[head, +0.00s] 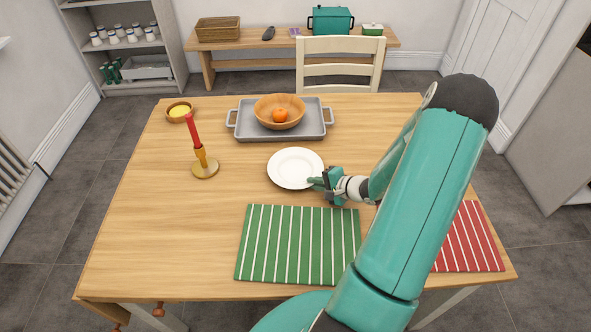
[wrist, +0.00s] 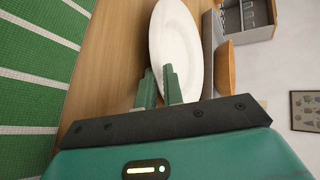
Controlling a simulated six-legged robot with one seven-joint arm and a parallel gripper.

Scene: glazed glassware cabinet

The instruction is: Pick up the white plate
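The white plate (head: 295,168) lies flat on the wooden table, between the grey tray and the green striped placemat. It also shows in the wrist view (wrist: 175,40), seen edge-wise with its rim near the fingers. My gripper (head: 315,183) is at the plate's near right rim, low over the table. In the wrist view my gripper's two green fingers (wrist: 158,82) stand a little apart, with a gap between them. One finger overlaps the plate and the other is beside its rim. I cannot tell whether either finger touches the plate.
Behind the plate, a grey tray (head: 240,133) holds a wooden bowl (head: 292,103) with an orange fruit (head: 280,115). A red candle in a brass holder (head: 204,167) stands left. A green placemat (head: 298,245) lies in front, a red one (head: 467,240) at right. The table's left side is mostly clear.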

